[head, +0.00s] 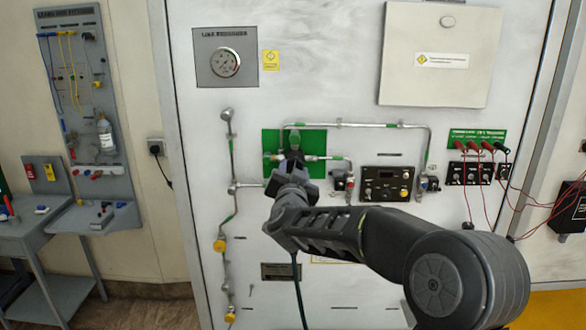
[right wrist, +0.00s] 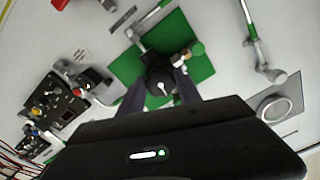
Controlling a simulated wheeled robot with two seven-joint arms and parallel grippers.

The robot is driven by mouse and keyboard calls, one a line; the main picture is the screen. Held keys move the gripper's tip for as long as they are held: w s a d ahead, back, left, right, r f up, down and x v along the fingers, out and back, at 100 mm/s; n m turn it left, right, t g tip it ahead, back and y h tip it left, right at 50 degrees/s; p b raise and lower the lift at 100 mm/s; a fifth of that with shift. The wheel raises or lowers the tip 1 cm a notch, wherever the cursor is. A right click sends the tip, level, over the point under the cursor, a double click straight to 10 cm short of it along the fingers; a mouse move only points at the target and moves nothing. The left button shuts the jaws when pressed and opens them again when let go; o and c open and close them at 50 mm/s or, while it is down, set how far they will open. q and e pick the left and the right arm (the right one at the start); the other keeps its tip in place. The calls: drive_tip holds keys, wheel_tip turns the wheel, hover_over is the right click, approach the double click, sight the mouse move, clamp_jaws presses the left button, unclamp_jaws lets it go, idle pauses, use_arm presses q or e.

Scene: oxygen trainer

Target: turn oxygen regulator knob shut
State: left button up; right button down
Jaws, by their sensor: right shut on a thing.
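The oxygen regulator knob (right wrist: 159,80) is dark with a white pointer mark, in front of a green plate (right wrist: 198,66) in the right wrist view. My right gripper (right wrist: 160,90) is shut on the knob, one finger on each side. In the head view my right gripper (head: 291,161) reaches the green plate (head: 314,138) on the white panel and hides the knob there. A brass fitting and pipe sit beside the knob in the right wrist view. My left gripper is not in view.
A pressure gauge (head: 225,62) is at the panel's upper left. Metal pipes (head: 355,125) run around the green plate. A black control box (head: 386,184) is to its right, close to my right arm. Red leads (head: 484,190) hang further right.

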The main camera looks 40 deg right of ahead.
drive_tip(key=shift+f+n, duration=0.15)
drive_tip(key=shift+n, duration=0.75)
drive_tip(key=c, duration=0.8)
unclamp_jaws()
drive_tip(key=shift+c, duration=0.2)
drive_tip(key=b+v, duration=0.2)
drive_tip(key=v, duration=0.6)
